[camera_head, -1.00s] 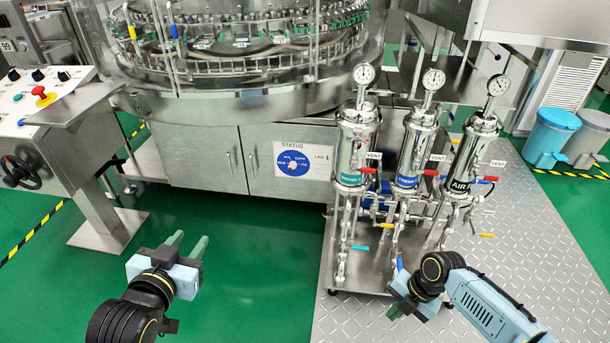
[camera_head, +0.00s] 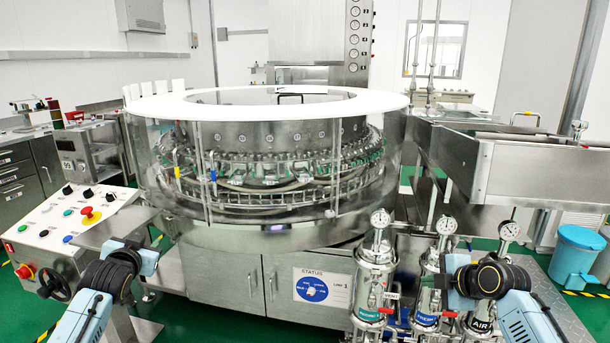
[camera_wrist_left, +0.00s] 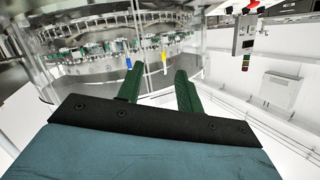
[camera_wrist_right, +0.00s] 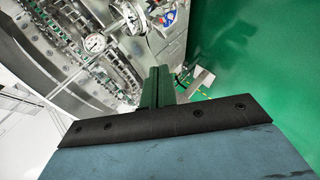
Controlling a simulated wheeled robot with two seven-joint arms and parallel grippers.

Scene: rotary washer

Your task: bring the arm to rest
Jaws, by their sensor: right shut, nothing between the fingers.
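My left gripper (camera_head: 140,256) is in front of the control panel at the left in the head view. Its fingers are hard to make out there. In the left wrist view its two green fingers (camera_wrist_left: 158,84) stand apart with nothing between them. My right gripper (camera_head: 458,280) is in front of the steel filter housings in the head view and partly covers them. In the right wrist view its green fingers (camera_wrist_right: 158,80) are together and hold nothing. Both grippers appear raised above the floor.
The rotary washer (camera_head: 280,100), with its clear guard, fills the middle. A control panel (camera_head: 60,225) with buttons and a handwheel stands at the left. Filter housings (camera_head: 375,280) with gauges stand at the right front. A blue bin (camera_head: 577,257) stands at the far right.

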